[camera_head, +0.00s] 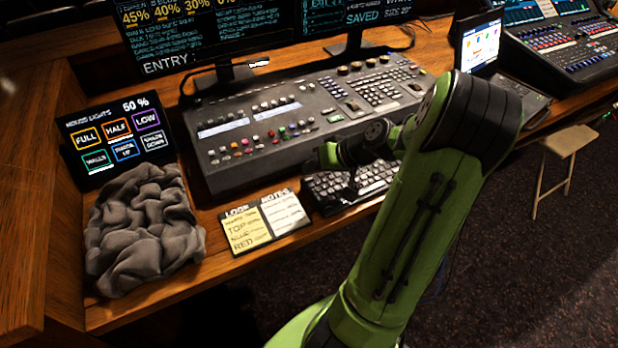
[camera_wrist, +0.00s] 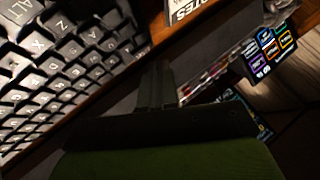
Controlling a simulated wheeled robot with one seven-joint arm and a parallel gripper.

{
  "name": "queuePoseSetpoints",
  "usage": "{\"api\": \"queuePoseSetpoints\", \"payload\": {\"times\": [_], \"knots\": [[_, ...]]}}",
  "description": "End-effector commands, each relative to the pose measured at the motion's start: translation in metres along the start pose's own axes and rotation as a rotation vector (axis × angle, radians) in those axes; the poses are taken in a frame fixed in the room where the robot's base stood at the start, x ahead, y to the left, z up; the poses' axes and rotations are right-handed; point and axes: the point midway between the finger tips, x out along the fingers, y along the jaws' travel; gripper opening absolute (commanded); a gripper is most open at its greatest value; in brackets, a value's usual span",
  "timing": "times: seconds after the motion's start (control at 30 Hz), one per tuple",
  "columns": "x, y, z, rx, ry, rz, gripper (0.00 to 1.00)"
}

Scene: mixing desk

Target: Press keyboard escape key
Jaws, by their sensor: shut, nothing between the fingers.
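The black keyboard (camera_head: 378,180) lies on the wooden desk in front of the mixing console, partly covered by my arm. In the wrist view the keyboard (camera_wrist: 50,75) fills the left side, with keys marked ALT, Z and X legible. I cannot make out the escape key in either view. The fingers also show in the wrist view (camera_wrist: 157,88), to the right of the keys. I cannot tell whether the tips touch a key.
A mixing console (camera_head: 270,130) stands behind the keyboard. Paper notes (camera_head: 265,222) lie to its left, then a crumpled grey cloth (camera_head: 140,232) and a house-lights panel (camera_head: 117,138). A laptop (camera_head: 480,46) is at the back right. A stool (camera_head: 568,142) stands on the floor at right.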

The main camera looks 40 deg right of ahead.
Motion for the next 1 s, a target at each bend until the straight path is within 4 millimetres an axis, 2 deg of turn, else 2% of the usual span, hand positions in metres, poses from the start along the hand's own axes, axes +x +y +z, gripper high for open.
{"api": "queuePoseSetpoints", "payload": {"times": [1.0], "knots": [[0.006,0.004,0.0043,-0.001,0.0,-0.001,0.0]]}}
